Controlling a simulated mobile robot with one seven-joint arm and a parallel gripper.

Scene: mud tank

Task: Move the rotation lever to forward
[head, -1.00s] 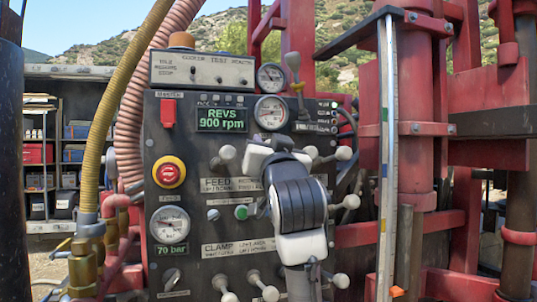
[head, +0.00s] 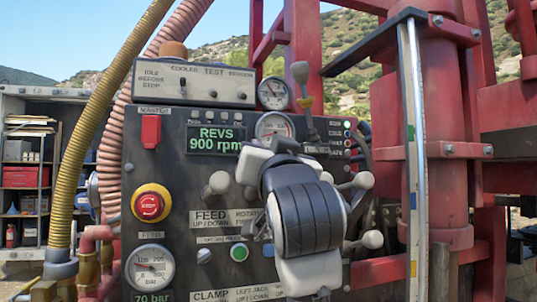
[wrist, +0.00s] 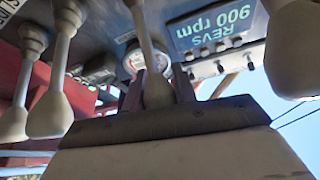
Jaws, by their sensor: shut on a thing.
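The rotation lever (wrist: 157,92) is a pale rounded knob on a stem, upright between my gripper's dark fingers in the wrist view. My gripper (wrist: 158,82) is shut on this knob. In the head view my gripper (head: 287,147) is in front of the panel, right of the feed lever (head: 218,183), and my wrist hides most of the rotation lever. The label (head: 250,216) reading "ROTA..." is partly covered. The feed lever also shows large at the right of the wrist view (wrist: 290,75).
The black control panel (head: 160,110) carries a "REVS 900 rpm" display (head: 214,139), a red stop button (head: 149,205) and gauges. Other pale levers (head: 372,239) stand close at the right. A yellow hose (head: 95,120) runs at left and red steel framework (head: 440,200) at right.

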